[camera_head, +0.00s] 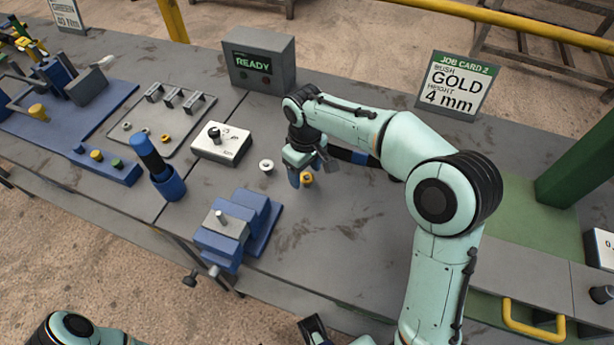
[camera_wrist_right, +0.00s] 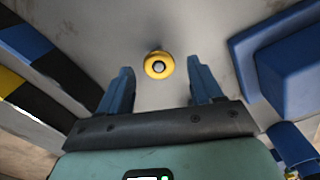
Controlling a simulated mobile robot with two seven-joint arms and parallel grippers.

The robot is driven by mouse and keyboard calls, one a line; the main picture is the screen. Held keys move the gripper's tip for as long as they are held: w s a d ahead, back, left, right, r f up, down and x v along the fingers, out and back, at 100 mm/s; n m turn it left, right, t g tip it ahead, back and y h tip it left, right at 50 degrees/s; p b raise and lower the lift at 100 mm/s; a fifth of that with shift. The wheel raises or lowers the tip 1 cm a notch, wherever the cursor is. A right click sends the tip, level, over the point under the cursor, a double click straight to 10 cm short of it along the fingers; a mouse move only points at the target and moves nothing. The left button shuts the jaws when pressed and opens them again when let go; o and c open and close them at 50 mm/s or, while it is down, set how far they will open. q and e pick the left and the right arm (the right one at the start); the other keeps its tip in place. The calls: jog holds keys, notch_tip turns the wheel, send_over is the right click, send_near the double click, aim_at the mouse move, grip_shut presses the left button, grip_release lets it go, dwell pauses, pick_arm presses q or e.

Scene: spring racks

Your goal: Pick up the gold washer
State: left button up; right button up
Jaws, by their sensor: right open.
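The gold washer (camera_head: 306,178) lies on the grey bench, right by the fingers of my right gripper (camera_head: 298,174) in the head view. In the right wrist view the gold washer (camera_wrist_right: 150,70) is a small yellow ring with a dark and grey centre. It shows around the gap between the fingertips of my right gripper (camera_wrist_right: 159,76), with clear space on both sides. The right gripper is open, with nothing held.
A silver washer (camera_head: 266,165) lies left of my right gripper. A blue vise (camera_head: 222,240), a white gauge box (camera_head: 221,146) and a blue holder (camera_head: 168,184) stand to the left. The READY box (camera_head: 259,64) and the gold 4 mm job card (camera_head: 456,85) stand behind. The bench front-right of the washer is clear.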

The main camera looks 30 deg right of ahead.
jog(key=shift+f, duration=0.15)
jog(key=c, duration=0.9)
